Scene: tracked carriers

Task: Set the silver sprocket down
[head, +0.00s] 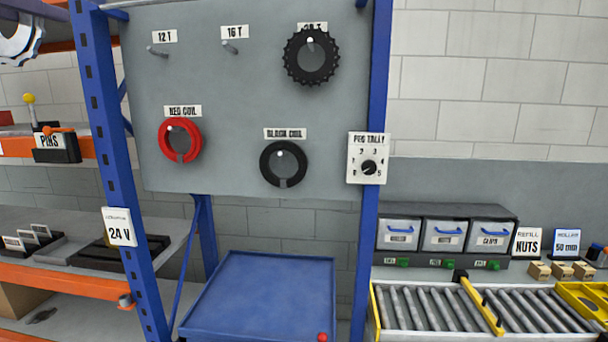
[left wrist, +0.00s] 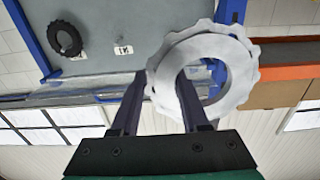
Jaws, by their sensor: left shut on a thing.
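The silver sprocket (left wrist: 242,72), a pale toothed ring with a large round hole, is in my left gripper (left wrist: 162,88). One finger shows through its hole and the other lies outside, so the jaws are shut on its rim. Part of the sprocket (head: 20,48) shows at the top left corner of the head view, off to the left of the grey peg panel (head: 230,105). The panel has bare pegs under the 12 T (head: 158,51) and 16 T (head: 229,47) labels. A black sprocket (head: 290,64) hangs on the third top peg. My right gripper is not in view.
A red coil (head: 166,147) and a black coil (head: 268,172) hang lower on the panel. Blue posts (head: 373,70) stand at its sides. A blue tray (head: 265,280) lies below. A roller conveyor (head: 430,305) and drawers (head: 443,237) are at right, shelves (head: 45,273) at left.

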